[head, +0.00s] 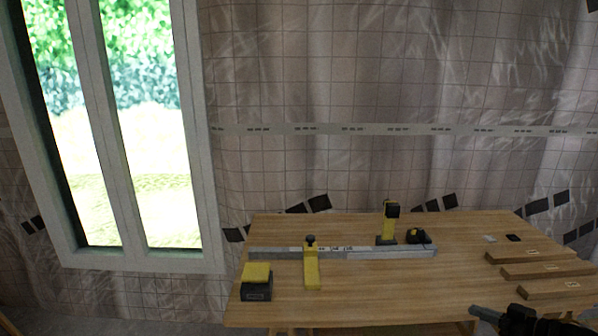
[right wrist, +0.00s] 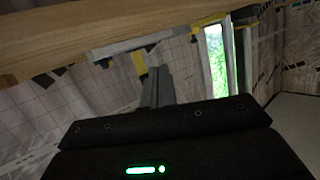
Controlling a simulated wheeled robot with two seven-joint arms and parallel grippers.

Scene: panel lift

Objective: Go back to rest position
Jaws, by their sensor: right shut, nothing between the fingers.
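My right gripper (head: 484,313) shows at the bottom right of the head view, at the front edge of the wooden table. Its two grey fingers are together in the right wrist view (right wrist: 157,84), with nothing between them. Part of the gripper's dark body is cut off by the frame edge in the head view. My left gripper shows in neither view.
The wooden table (head: 365,297) bears a long grey bar (head: 375,253), a yellow clamp-like tool (head: 312,272), a yellow-black block (head: 256,281), an upright yellow-black tool (head: 389,222) and wooden boards (head: 540,270). The table's front middle is bare. A window (head: 150,130) stands left.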

